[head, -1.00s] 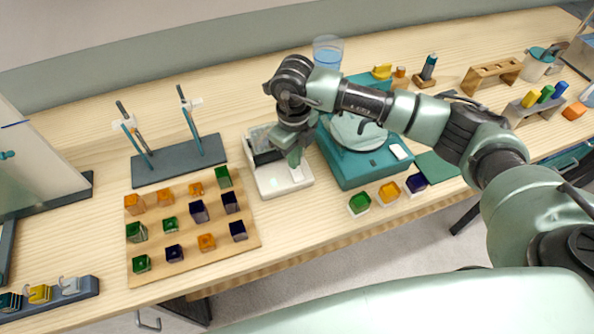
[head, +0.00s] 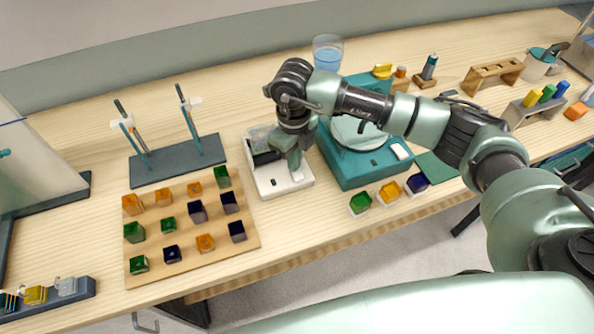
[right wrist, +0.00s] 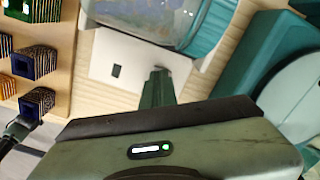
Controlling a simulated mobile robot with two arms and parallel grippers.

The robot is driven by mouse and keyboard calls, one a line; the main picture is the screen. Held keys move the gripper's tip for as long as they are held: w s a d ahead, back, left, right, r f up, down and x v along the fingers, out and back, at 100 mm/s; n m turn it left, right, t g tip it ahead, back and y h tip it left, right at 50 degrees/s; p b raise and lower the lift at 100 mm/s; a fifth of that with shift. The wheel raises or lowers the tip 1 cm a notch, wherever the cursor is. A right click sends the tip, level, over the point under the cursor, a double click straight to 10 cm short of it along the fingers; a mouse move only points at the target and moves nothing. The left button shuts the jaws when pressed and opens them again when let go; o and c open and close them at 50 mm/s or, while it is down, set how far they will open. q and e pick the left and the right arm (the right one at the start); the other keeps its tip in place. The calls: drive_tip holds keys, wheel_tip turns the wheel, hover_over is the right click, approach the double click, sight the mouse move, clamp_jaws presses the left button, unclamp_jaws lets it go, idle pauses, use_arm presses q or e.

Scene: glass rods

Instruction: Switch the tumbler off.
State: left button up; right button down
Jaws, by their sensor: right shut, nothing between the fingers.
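The tumbler (head: 268,190) appears to be the white-based device with a clear drum, standing on the bench between the sample board and the teal machine. The right wrist view shows its white front (right wrist: 105,60), with a small dark rectangular switch (right wrist: 117,71), and the clear drum (right wrist: 165,18) behind. My right gripper (head: 296,168) is shut and empty, pointing down over the right part of the white front. In the right wrist view its fingertips (right wrist: 158,76) are to the right of the dark switch. Whether they touch the surface is unclear. My left gripper is out of view.
The teal machine (head: 350,178) with a round pale plate stands close on the right. A wooden board (head: 190,260) with several coloured cubes lies to the left. A dark stand base (head: 160,174) with upright rods is behind it. A blue-filled beaker (head: 327,55) stands at the back.

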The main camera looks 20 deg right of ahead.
drive_tip(key=shift+s, duration=0.1)
drive_tip(key=shift+r+p, duration=0.6)
drive_tip(key=shift+r, duration=0.3)
drive_tip(key=shift+r+p, duration=1.2)
drive_tip(key=shift+r, duration=1.3)
